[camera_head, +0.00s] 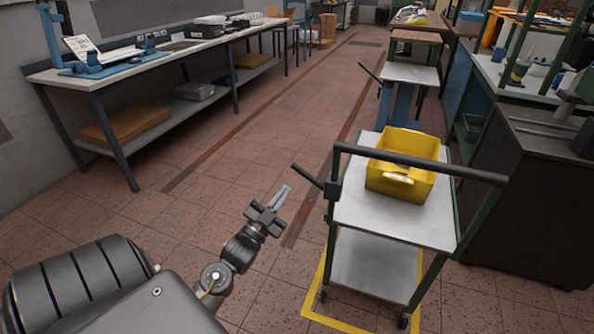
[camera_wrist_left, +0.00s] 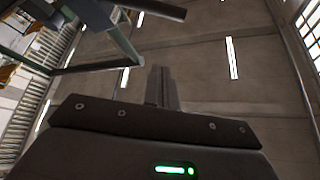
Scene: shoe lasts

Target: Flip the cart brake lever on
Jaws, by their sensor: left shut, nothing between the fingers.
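The cart (camera_head: 390,215) stands right of centre, with grey shelves, green posts and a black push handle (camera_head: 420,163). The black brake lever (camera_head: 308,177) sticks out to the left from a dark block (camera_head: 332,190) on the cart's left side, its free end raised. My left gripper (camera_head: 285,190) is shut and empty, just left of and slightly below the lever's free end, apparently apart from it. In the left wrist view its shut fingers (camera_wrist_left: 162,88) point up towards the ceiling, with dark bars and a green post nearby. My right gripper is not in view.
A yellow bin (camera_head: 400,180) sits on the cart's top shelf. Yellow floor tape (camera_head: 322,280) runs around the cart's base. A long workbench (camera_head: 150,65) stands at the left, and dark cabinets (camera_head: 525,200) at the right. The tiled floor between bench and cart is clear.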

